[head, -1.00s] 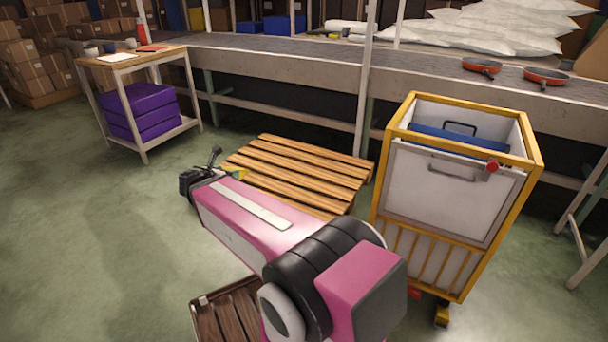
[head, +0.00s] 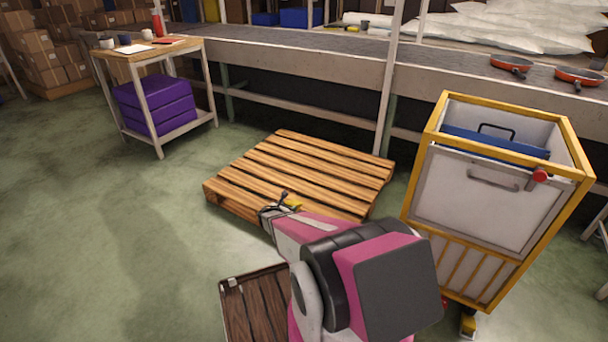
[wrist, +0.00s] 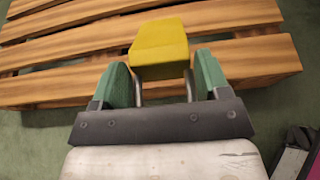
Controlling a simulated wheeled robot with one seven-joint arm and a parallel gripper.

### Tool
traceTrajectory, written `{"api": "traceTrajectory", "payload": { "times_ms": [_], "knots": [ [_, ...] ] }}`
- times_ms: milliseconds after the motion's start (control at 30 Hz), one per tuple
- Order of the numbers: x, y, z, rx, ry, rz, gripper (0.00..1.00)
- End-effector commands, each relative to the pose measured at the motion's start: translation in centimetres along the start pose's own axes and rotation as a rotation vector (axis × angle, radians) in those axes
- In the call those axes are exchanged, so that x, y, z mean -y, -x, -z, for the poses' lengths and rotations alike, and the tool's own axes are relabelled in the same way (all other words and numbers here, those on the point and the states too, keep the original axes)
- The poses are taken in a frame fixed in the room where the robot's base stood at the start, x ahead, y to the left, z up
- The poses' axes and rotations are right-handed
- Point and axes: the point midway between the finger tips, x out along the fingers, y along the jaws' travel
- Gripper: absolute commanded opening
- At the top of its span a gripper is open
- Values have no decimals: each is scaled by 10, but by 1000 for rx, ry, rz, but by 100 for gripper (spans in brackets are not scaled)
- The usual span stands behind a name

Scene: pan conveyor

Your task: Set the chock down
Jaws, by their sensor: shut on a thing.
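The yellow chock (wrist: 160,48) shows in the wrist view just beyond the green fingers of my gripper (wrist: 163,78). Two thin metal rods run back from the chock to between the fingers, and my gripper is shut on it there. In the head view my gripper (head: 283,205) is small, over the near edge of the wooden pallet (head: 300,168), with a bit of the yellow chock (head: 294,204) showing. The pallet slats lie behind the chock in the wrist view. I cannot tell whether the chock touches them.
A yellow-framed cart (head: 480,190) stands right of the pallet. A dark slatted wooden piece (head: 250,308) lies near my arm. The conveyor (head: 330,62) with orange pans (head: 512,64) runs behind. A small table (head: 165,50) with purple boxes (head: 155,105) stands back left. Green floor at left is clear.

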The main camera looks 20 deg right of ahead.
Motion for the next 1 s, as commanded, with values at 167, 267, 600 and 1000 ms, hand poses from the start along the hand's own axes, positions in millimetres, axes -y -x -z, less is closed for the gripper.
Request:
{"api": "traceTrajectory", "payload": {
  "times_ms": [167, 267, 600, 1000],
  "knots": [
    [3, -15, 18, 1, 1, 0, 36],
    [1, -24, 20, 1, 0, -1, 36],
    [-16, -91, 32, 1, 0, 0, 36],
    [-27, -146, 42, 1, 1, -1, 36]
  ]
}}
